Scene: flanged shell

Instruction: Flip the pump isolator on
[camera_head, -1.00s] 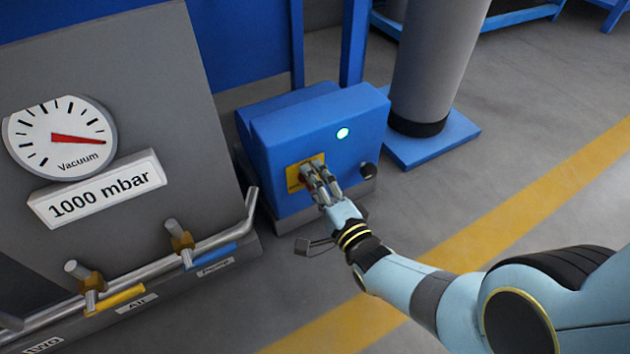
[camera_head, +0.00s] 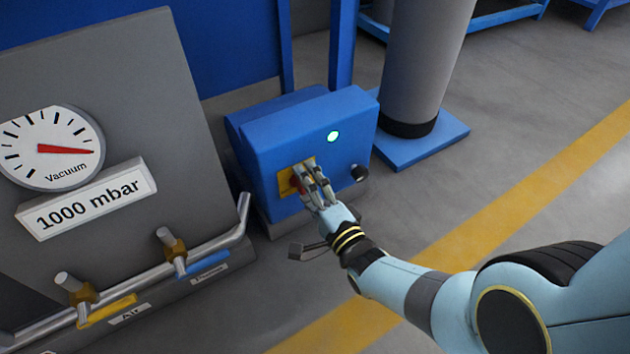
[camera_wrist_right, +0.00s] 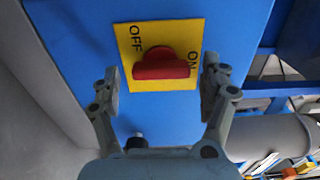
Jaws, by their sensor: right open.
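The pump isolator is a red rotary handle (camera_wrist_right: 162,67) on a yellow plate (camera_wrist_right: 128,72) marked OFF and ON. In the right wrist view the handle's bar lies across the picture, below the OFF and ON words. The plate is on the front of the blue pump box (camera_head: 270,145), where a lit green-white lamp (camera_head: 333,136) shows. My right gripper (camera_head: 302,172) is at the plate, partly hiding it in the head view. In the right wrist view its open fingers (camera_wrist_right: 160,85) stand on either side of the handle, apart from it. My left gripper is not in view.
A black knob (camera_head: 359,173) sits on the box, right of the plate. A grey panel with a vacuum gauge (camera_head: 50,148), a 1000 mbar display (camera_head: 88,201) and valves on pipes stands at left. A grey column (camera_head: 425,60) stands behind. Floor at right is clear.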

